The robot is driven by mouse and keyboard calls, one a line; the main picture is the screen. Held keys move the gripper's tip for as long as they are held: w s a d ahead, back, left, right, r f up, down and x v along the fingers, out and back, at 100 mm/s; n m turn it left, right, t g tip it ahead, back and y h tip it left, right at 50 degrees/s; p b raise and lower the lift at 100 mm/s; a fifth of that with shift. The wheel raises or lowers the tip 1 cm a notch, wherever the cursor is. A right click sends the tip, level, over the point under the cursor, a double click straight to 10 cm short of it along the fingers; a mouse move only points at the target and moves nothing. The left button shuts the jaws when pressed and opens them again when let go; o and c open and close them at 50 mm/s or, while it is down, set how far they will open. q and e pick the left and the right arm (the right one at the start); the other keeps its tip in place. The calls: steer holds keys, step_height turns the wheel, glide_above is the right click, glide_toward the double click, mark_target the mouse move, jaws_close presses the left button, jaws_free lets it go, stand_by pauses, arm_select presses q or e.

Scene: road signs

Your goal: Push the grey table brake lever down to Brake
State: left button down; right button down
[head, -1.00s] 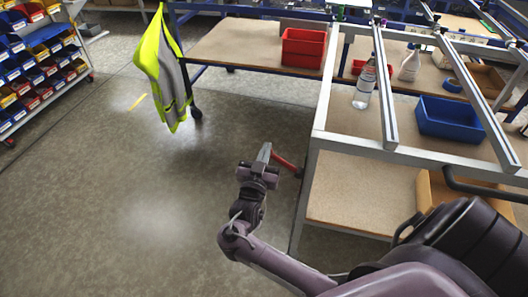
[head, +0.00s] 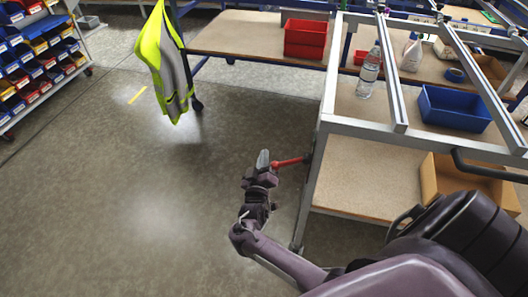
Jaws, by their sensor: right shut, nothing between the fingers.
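The brake lever (head: 290,162) is a red bar on the left side of the grey-framed table (head: 325,150). It sticks out to the left, close to level in the picture, with its outer end slightly lower than its inner end. My right gripper (head: 263,160) is shut and empty, with its fingertips at the lever's outer end. I cannot tell whether they touch it. No Brake marking is readable. My left gripper is not in view.
A yellow hi-vis vest (head: 168,65) hangs at the back left. The grey table carries a blue bin (head: 455,108) and a clear bottle (head: 369,72), with a cardboard box (head: 470,185) on its lower shelf. The floor left of my gripper is clear.

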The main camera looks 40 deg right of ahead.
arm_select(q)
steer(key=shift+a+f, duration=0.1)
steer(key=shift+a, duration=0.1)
arm_select(e)
steer(key=shift+s+d+f+n+y, duration=0.1)
steer(key=shift+s+f+n+y, duration=0.05)
steer(key=shift+f+n, duration=0.6)
steer(key=shift+s+d+f+n+y, duration=0.15)
steer(key=shift+f+n+y, duration=0.05)
steer(key=shift+f+n, duration=0.5)
steer(key=shift+s+d+f+n+y, duration=0.1)
steer(key=shift+s+f+n+y, duration=0.05)
steer(key=shift+f+n, duration=0.55)
steer(key=shift+f, duration=0.1)
